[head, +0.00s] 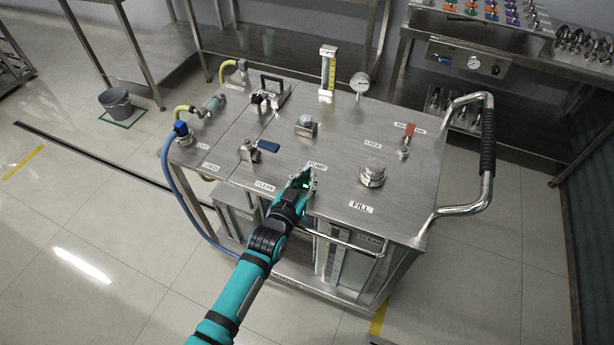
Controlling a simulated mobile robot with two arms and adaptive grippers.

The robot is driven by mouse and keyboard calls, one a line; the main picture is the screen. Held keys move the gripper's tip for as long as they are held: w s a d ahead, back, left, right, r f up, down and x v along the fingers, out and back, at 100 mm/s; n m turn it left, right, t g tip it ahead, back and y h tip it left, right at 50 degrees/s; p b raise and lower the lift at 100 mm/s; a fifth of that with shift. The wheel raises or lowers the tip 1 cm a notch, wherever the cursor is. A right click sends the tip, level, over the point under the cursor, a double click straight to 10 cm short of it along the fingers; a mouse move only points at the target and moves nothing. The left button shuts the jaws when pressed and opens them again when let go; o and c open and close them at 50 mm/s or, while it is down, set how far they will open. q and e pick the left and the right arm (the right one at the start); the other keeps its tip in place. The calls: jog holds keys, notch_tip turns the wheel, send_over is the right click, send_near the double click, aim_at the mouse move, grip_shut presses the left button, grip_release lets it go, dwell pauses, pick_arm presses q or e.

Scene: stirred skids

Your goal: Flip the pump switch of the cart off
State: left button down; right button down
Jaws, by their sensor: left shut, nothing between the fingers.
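The steel cart (335,150) stands in the middle of the head view. The PUMP label (317,166) lies on its top near the front edge. My left gripper (304,178) comes in from below and is shut at the front edge of the top, just beside this label. The gripper covers the spot by the label, so the pump switch and its position cannot be made out; a small green patch shows between the gripper parts. Whether the fingertips touch anything there is unclear. My right gripper is out of view.
Around the gripper are a blue-handled valve (267,146), a metal knob block (306,126), a round filler cap (373,173) and a red-handled lever (407,138). A push handle (487,150) is on the right. A blue hose (178,185) hangs on the left. A bucket (117,103) stands behind left.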

aim_at(306, 189)
pick_arm(q)
jog(key=shift+w+r+p, duration=0.15)
jog(key=shift+r+p, duration=0.15)
jog(key=shift+p, duration=0.35)
jog(key=shift+f, duration=0.45)
jog(key=shift+r, duration=0.25)
jog(key=r+p, duration=0.2)
jog(key=r, duration=0.1)
jog(key=r+p, duration=0.1)
jog(key=shift+w+d+r+p, duration=0.1)
jog(key=shift+w+r+p, duration=0.05)
jog(key=shift+w+p, duration=0.2)
jog(key=shift+s+a+f+g+b, duration=0.15)
jog(key=shift+s+b, duration=0.1)
jog(key=shift+s, duration=0.25)
jog(key=shift+s+a+f+g+b, duration=0.1)
jog(key=shift+s+g+b, duration=0.1)
jog(key=shift+s, duration=0.25)
jog(key=r+v, duration=0.1)
jog(key=v, duration=0.7)
jog(key=shift+r, duration=0.4)
